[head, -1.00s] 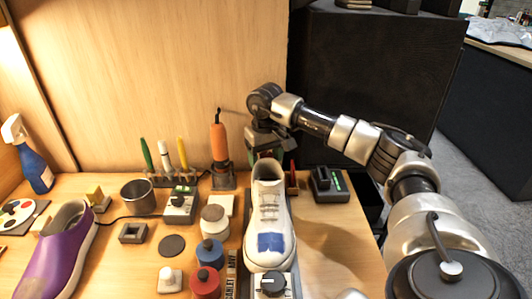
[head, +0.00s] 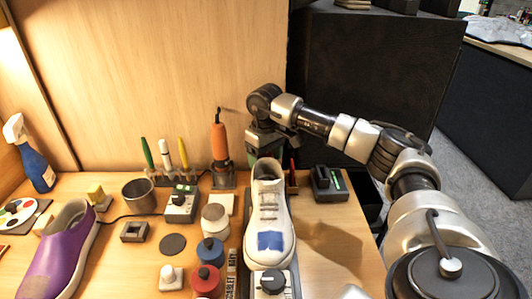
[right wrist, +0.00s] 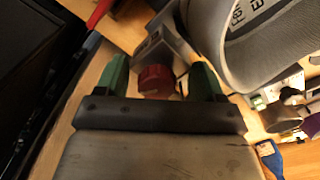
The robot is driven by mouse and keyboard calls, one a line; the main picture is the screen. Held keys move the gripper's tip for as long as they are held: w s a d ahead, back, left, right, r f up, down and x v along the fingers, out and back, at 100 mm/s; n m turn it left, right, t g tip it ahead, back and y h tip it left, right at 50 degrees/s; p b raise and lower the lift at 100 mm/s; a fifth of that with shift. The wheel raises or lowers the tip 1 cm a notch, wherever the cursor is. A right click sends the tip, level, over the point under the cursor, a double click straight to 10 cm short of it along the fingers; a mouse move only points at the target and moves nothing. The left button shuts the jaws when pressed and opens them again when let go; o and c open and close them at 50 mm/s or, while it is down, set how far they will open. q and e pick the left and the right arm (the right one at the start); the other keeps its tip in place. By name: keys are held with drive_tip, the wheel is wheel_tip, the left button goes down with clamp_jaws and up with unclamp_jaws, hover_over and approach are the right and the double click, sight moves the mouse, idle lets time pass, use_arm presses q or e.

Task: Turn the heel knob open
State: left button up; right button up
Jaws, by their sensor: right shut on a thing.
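A white sneaker (head: 267,215) with a blue toe patch stands upright on a stand in the middle of the bench, heel toward the back wall. Its grey side fills the upper right of the right wrist view (right wrist: 265,45). The red heel knob (right wrist: 154,82) sits on a grey block (right wrist: 162,48) behind the heel. My right gripper (right wrist: 160,78) is shut on this knob, with one green finger on each side. In the head view the knob is hidden behind the sneaker and gripper. My left gripper is not in view.
A black knob (head: 272,282) stands in front of the toe. A grey device (head: 328,183) with a green light is right of the sneaker. An orange-handled tool (head: 219,140), jars and a purple shoe (head: 60,245) are to the left.

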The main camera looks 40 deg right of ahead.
drive_tip(key=shift+d+r+p, duration=0.2)
drive_tip(key=shift+r+p, duration=0.2)
drive_tip(key=shift+r, duration=0.5)
drive_tip(key=shift+c, duration=0.7)
drive_tip(key=shift+s+d+r+p, duration=0.1)
drive_tip(key=shift+r+p, duration=0.55)
drive_tip(key=shift+p, duration=0.1)
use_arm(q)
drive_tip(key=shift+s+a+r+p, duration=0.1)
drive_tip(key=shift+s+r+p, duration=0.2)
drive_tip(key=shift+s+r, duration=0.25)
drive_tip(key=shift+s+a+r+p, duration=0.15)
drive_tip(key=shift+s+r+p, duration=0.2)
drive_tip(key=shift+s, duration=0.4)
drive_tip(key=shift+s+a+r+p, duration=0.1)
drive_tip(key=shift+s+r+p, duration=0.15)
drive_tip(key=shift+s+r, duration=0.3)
use_arm(e)
drive_tip(key=shift+r, duration=1.05)
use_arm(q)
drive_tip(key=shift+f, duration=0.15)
use_arm(e)
drive_tip(key=shift+a, duration=0.2)
